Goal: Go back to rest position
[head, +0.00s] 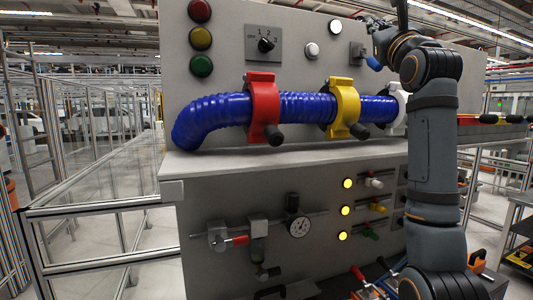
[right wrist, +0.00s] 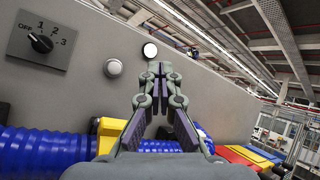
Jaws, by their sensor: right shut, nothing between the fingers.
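My right gripper (right wrist: 159,68) shows in the right wrist view with its fingertips together and nothing between them. It is in front of the grey panel (head: 225,100), near its upper right part. In the head view my right arm rises along the right side of the panel and hides part of it. A grey push button (right wrist: 113,68) and a lit white button (right wrist: 149,50) are left of and behind the fingers in the right wrist view. My left gripper is not in view.
A blue corrugated hose (head: 215,112) runs along the panel's ledge through a red clamp (head: 263,105), a yellow clamp (head: 343,105) and a white clamp (head: 400,112). A rotary switch (head: 266,45) is above. A gauge (head: 298,227) and levers are below. Metal fencing stands left.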

